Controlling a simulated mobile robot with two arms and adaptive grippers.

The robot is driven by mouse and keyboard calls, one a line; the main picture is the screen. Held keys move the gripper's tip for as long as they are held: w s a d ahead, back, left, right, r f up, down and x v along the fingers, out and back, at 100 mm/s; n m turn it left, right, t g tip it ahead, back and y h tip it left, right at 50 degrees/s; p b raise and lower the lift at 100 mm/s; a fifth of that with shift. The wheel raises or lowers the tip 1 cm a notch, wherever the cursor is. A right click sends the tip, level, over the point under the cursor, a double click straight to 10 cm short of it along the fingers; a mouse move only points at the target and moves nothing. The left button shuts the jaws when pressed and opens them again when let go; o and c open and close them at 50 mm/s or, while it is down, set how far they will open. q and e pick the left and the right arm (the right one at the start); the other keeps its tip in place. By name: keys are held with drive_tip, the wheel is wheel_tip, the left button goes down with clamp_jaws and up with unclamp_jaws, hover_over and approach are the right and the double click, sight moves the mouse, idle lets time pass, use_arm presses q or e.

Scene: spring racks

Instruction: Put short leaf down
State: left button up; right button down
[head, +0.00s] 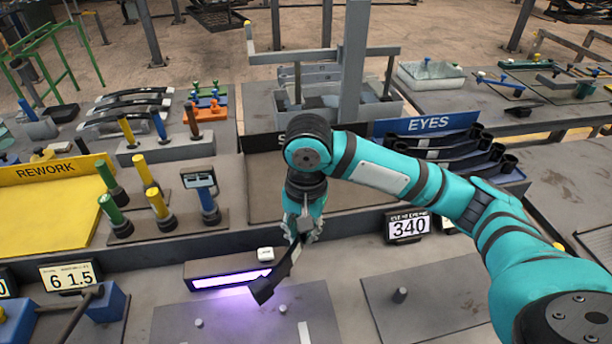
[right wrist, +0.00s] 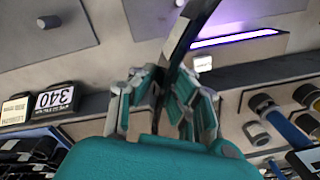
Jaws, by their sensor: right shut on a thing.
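My right gripper (head: 302,232) reaches in from the right and is shut on the short leaf (head: 272,280), a dark, slightly curved strip. The leaf hangs tilted, its lower end toward the front left, near the purple lamp and over the front bench. In the right wrist view the gripper (right wrist: 160,85) clasps the dark leaf (right wrist: 186,35), which runs up out of the picture. Whether the leaf's lower end touches the bench cannot be told. My left gripper is not in view.
A glowing purple lamp (head: 228,279) and grey plates with pegs (head: 400,296) lie on the front bench. A yellow REWORK tray (head: 55,215) is at left. Dark leaves lie at the EYES rack (head: 430,125). A 340 display (head: 408,226) stands on the ledge.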

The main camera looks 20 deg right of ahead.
drive_tip(key=w+d+m+p, duration=0.1)
drive_tip(key=w+d+m, duration=0.3)
drive_tip(key=w, duration=0.2)
drive_tip(key=w+d+f+m+t+p, duration=0.1)
drive_tip(key=w+d+m, duration=0.3)
drive_tip(key=w, duration=0.3)
drive_tip(key=w+d+f+m+p, duration=0.1)
drive_tip(key=w+d+m, duration=0.3)
drive_tip(key=w, duration=0.3)
drive_tip(key=shift+d+f+m+t+h, duration=0.15)
drive_tip(key=shift+m+t+h, duration=0.15)
drive_tip(key=shift+m+h, duration=0.15)
wheel_tip(320, 180, down, 3)
drive_tip(key=shift+f+p, duration=0.1)
drive_tip(key=shift+p, duration=0.6)
drive_tip(key=shift+f, duration=0.25)
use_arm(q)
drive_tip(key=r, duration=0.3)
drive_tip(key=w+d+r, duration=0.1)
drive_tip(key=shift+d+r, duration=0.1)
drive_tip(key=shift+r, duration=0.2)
